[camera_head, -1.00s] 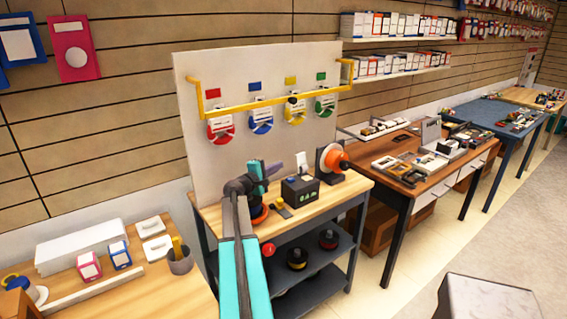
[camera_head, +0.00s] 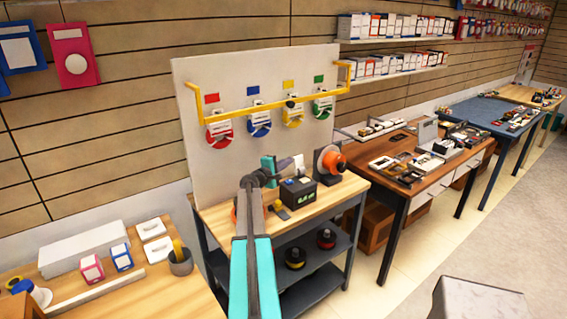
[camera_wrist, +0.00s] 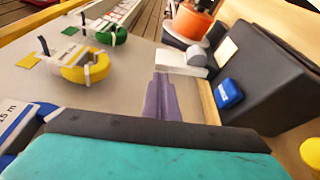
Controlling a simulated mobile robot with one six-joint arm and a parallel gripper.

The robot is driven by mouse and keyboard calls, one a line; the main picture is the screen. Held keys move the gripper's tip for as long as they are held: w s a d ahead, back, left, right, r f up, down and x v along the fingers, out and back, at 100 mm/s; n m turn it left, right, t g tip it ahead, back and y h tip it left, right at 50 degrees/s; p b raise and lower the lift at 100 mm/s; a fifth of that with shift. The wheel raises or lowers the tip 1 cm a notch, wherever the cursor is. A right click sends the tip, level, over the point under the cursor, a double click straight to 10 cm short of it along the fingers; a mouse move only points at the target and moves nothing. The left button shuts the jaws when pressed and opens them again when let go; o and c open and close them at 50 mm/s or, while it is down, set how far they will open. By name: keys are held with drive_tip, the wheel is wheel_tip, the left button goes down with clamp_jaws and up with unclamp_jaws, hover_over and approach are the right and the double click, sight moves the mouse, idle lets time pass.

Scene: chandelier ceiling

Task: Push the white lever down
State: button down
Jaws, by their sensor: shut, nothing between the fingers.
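A white piece (camera_head: 298,162) stands up at the back of the black box (camera_head: 297,191) on the wooden bench; I take it for the white lever. In the wrist view a white block with a rounded end (camera_wrist: 180,62) lies beside the black box (camera_wrist: 262,75), just beyond my fingers. My gripper (camera_wrist: 161,80) is shut and empty, its purple-grey fingers together, pointing toward the white block. The tips appear close to it, but I cannot tell whether they touch. In the head view my wrist hides the fingertips.
An orange spool (camera_head: 331,160) stands right of the box. A pale board (camera_head: 230,90) with a yellow rail (camera_head: 270,104) and coloured spools rises behind. The box has a blue button (camera_wrist: 227,93). A yellow round part (camera_wrist: 309,145) shows at the wrist view's right edge.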

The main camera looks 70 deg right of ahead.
drive_tip(key=shift+s+d+f, duration=0.1)
drive_tip(key=shift+s+d, duration=0.1)
drive_tip(key=shift+d, duration=0.3)
idle(0.3)
